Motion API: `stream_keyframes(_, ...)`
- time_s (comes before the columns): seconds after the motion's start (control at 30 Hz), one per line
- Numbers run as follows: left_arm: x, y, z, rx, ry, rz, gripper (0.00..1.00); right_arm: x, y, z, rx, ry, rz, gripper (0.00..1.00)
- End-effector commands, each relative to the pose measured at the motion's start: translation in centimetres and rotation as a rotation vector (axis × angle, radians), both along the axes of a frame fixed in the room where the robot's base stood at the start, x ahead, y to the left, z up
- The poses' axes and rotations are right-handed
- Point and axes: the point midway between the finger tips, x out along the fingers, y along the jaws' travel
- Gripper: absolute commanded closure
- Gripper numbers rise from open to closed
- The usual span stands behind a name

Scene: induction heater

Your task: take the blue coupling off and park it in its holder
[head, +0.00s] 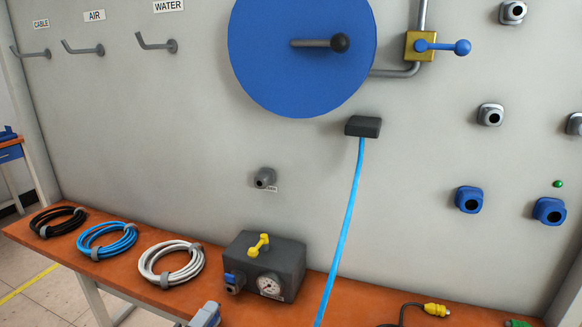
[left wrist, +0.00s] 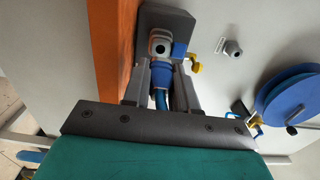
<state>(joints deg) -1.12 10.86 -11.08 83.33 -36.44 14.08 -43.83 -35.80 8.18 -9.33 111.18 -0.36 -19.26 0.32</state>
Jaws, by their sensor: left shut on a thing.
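My left gripper (left wrist: 162,68) is shut on the blue coupling (left wrist: 161,77), with a blue hose (left wrist: 161,100) trailing back between the fingers. The coupling's front faces the grey fitting (left wrist: 160,44) of the dark box, whose dark opening shows, so they look apart. In the head view that fitting (head: 233,286) with its blue lever has nothing on it, and only a grey tip of the left gripper (head: 205,316) shows at the bottom edge. Two blue sockets with dark holes (head: 468,199) (head: 549,211) are on the wall; I cannot tell which is the holder. My right gripper is not in view.
The dark box (head: 290,258) with gauge and yellow handle stands on the orange bench (head: 135,275). Coiled black, blue and white hoses lie to its left. A blue hose (head: 349,205) hangs from a dark wall bracket (head: 363,127). A yellow-ended cable (head: 436,309) lies at right.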

Motion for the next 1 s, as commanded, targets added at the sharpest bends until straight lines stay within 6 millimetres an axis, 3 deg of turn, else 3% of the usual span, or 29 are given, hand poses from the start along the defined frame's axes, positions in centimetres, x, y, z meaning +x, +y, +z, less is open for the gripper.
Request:
stream_keyframes(0.3, -1.0, 0.3, 0.1, -0.001, -0.002, -0.001, 1.0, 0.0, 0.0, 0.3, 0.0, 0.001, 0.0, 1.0)
stream_keyframes(0.83, -1.1, 0.4, 0.1, -0.001, -0.002, -0.001, 1.0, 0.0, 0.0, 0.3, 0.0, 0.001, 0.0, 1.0)
stream_keyframes(1.0, -0.8, 0.2, 1.2, -0.036, 0.008, 0.014, 1.0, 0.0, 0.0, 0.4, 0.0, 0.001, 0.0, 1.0)
